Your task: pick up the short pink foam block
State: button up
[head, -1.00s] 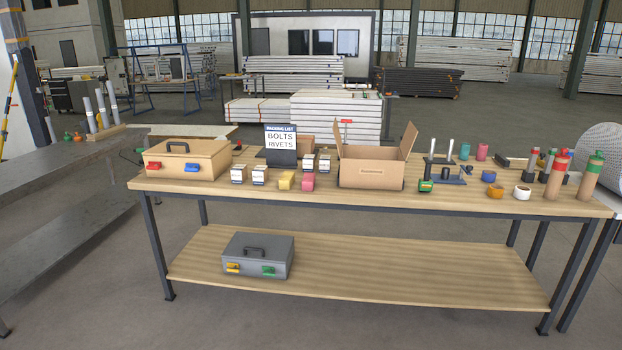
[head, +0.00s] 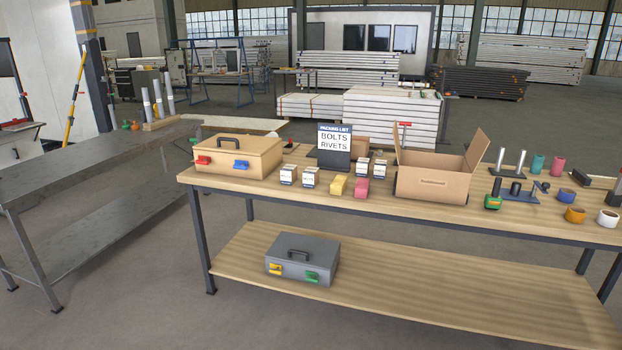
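A short pink block (head: 361,187) lies on the wooden table top near its front edge. A yellow block (head: 338,185) sits just to its left, with a small gap between them. The open cardboard box (head: 432,183) stands to the right of the pink block. My gripper is not in the head view, so I cannot see its state.
Small white labelled boxes (head: 310,178) stand left of the blocks. Behind are the packing list sign (head: 334,146) and a tan case (head: 237,155). A grey case (head: 302,259) is on the lower shelf (head: 430,295). A grey metal table (head: 90,165) stands at left; open floor lies in front.

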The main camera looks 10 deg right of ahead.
aim_at(363, 185)
jog(key=u, duration=0.45)
jog(key=i, duration=0.8)
jog(key=u, duration=0.25)
